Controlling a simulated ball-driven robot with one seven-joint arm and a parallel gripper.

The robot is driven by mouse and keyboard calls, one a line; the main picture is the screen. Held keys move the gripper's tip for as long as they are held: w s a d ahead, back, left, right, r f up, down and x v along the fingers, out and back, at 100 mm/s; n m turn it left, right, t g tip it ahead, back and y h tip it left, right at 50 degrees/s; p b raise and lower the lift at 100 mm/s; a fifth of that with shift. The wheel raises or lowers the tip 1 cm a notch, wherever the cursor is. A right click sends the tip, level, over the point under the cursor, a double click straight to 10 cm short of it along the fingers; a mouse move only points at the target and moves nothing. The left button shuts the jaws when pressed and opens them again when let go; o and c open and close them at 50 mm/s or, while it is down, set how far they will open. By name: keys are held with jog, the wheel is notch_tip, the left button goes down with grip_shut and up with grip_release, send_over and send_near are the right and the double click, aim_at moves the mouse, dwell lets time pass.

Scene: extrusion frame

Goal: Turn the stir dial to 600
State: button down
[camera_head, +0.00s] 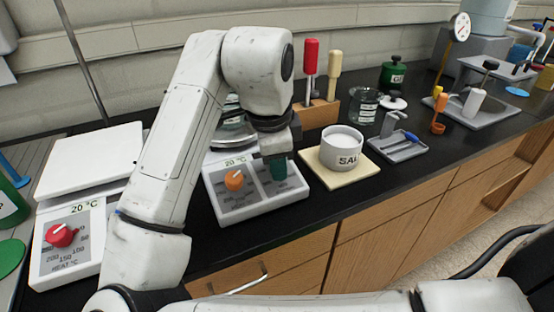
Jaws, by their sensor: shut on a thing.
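The white hot plate (224,212) stands on the black bench in front of my arm, with its sloped panel facing me. Its orange dial (234,180) is on the left of the panel, under a small 20 °C display. The teal stir dial (278,171) is on the right of the panel, directly below my gripper. My gripper (275,162) points down and is shut on this dial. The gripper and arm hide the top of the dial, and its pointer and the scale value it marks cannot be read. The round metal plate (231,133) behind is partly covered by my arm.
A second hot plate (89,165) with a red dial (61,235) stands left. A SALT tub (341,148) on a pale board sits close to the right. A wooden block (316,115) with red and cream handles stands behind. Grey trays and jars lie farther right.

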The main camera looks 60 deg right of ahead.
dwell(0.3)
jog(key=c, duration=0.8)
grip_release()
jog(key=p+v, duration=0.1)
jog(key=v, duration=0.9)
jog(key=shift+a+r, duration=0.15)
jog(key=shift+r, duration=0.25)
